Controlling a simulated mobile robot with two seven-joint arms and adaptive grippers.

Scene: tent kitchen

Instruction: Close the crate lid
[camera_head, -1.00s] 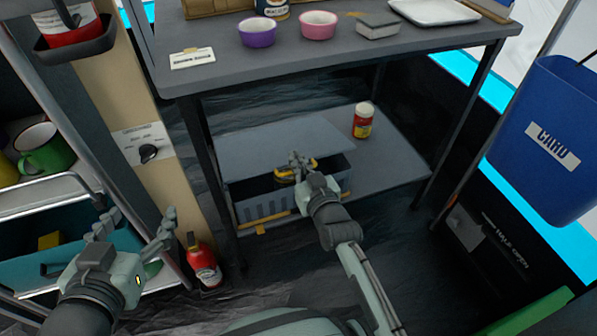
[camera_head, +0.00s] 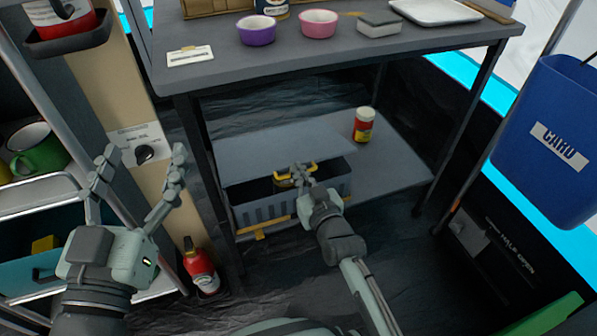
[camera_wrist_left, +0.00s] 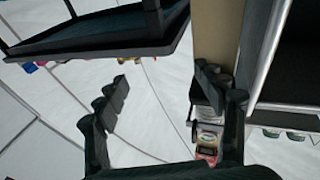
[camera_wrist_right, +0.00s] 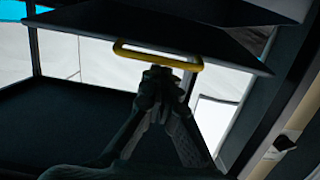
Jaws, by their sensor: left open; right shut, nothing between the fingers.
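The grey crate (camera_head: 270,213) stands on the low shelf under the table. Its flat grey lid (camera_head: 270,150) is raised and tilted over the crate, with dark space showing below its front edge. A yellow handle (camera_head: 312,168) is on the lid's front edge; it also shows in the right wrist view (camera_wrist_right: 150,57). My right gripper (camera_head: 300,178) is shut and empty, its fingertips at the handle, just under the lid edge. I cannot tell whether they touch it. My left gripper (camera_head: 137,165) is open and empty at the left, away from the crate.
A red and yellow jar (camera_head: 364,125) stands on the shelf right of the crate. Table legs flank the shelf. A fire extinguisher (camera_head: 201,267) stands on the floor at left. A blue bin marked CARD (camera_head: 550,140) hangs at right. Bowls, a sponge and a tray are on the tabletop.

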